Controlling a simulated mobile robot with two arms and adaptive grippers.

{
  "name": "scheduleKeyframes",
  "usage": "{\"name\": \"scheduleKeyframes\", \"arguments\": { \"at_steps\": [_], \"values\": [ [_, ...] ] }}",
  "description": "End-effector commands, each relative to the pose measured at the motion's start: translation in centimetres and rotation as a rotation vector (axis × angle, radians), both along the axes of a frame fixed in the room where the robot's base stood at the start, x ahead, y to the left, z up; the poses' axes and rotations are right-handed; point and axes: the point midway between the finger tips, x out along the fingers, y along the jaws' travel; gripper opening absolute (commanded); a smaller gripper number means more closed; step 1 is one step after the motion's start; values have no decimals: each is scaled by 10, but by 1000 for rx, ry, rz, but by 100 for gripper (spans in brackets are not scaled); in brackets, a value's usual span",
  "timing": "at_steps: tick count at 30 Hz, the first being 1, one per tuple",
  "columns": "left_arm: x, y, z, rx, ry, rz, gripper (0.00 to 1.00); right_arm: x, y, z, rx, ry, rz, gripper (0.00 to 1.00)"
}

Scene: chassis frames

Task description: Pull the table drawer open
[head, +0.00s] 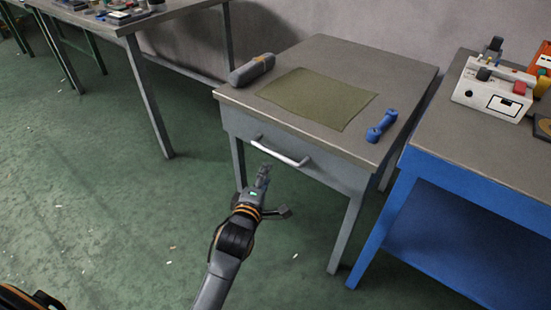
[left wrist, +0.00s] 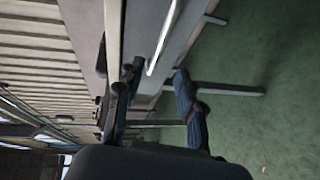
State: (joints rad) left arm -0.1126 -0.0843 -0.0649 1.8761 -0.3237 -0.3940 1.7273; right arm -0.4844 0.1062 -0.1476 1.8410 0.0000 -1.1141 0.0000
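The grey table's drawer (head: 325,172) has a plain front that looks flush under the tabletop. Its pale metal bar handle (head: 280,153) runs across the front. My left gripper (head: 265,174) is just in front of and below the handle in the head view. In the left wrist view, my left gripper (left wrist: 158,72) has its two dark fingers apart, and the handle (left wrist: 160,42) lies ahead in line with the gap between them. The fingers look empty, and I cannot tell whether they touch the handle. My right gripper is not in view.
On the table (head: 310,52) lie a green mat (head: 318,97), a grey case (head: 252,69) and a blue dumbbell-like object (head: 382,126). A blue bench (head: 460,185) with devices stands close at right. Another workbench (head: 160,15) is at back left. The green floor before the drawer is clear.

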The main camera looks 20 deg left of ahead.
Motion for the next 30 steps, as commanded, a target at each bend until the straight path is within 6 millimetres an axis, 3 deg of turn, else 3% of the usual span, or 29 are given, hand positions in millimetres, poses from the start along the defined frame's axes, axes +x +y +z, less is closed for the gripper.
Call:
{"name": "scheduleKeyframes", "arguments": {
  "at_steps": [9, 15, 21, 30],
  "values": [
    [67, 4, -13, 6, -2, -1, 37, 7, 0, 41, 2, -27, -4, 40],
    [101, 5, -20, 6, 0, -2, 37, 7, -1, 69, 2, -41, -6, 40],
    [117, 6, -23, 4, 2, -2, 37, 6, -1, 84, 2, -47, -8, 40],
    [119, 6, -23, 3, 2, -1, 37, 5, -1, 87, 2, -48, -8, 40]
  ]
}}
